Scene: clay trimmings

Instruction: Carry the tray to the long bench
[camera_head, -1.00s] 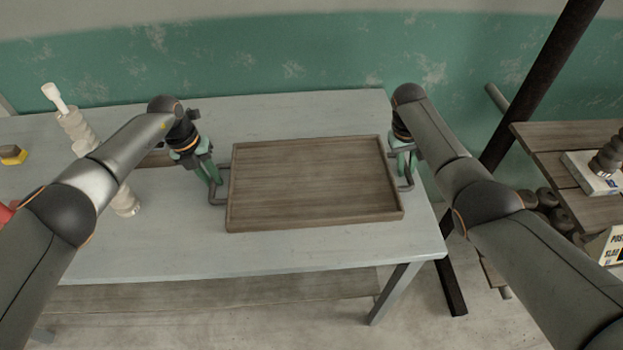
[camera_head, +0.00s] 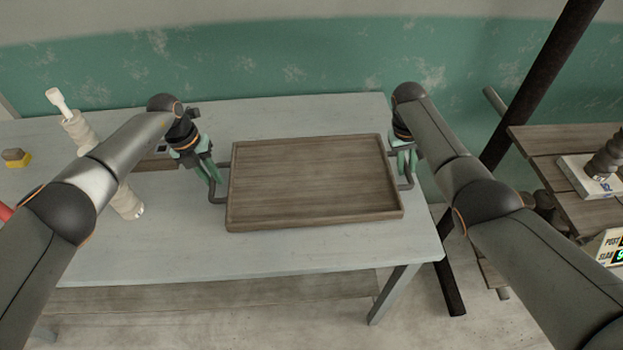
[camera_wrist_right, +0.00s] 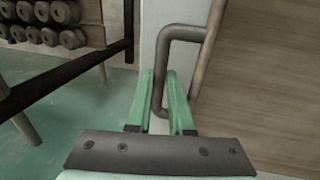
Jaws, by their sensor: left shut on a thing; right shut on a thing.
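The brown wooden tray (camera_head: 312,182) is empty and lies level at the light grey table, with a metal handle at each short end. I cannot tell whether it touches the tabletop. My left gripper (camera_head: 215,179) is shut on the tray's left handle (camera_head: 219,199). My right gripper (camera_head: 408,170) is shut on the right handle (camera_head: 407,184). In the right wrist view, the green fingers of the right gripper (camera_wrist_right: 166,108) stand either side of the bent handle bar (camera_wrist_right: 162,78), and the tray (camera_wrist_right: 262,85) fills the right side.
The light grey table (camera_head: 330,252) is clear in front of the tray. A pale roller-like object (camera_head: 128,202) and a yellow block (camera_head: 16,158) are at the left. A slatted wooden bench (camera_head: 552,150) with a white box (camera_head: 590,176) stands at the right, past a dark post (camera_head: 530,90).

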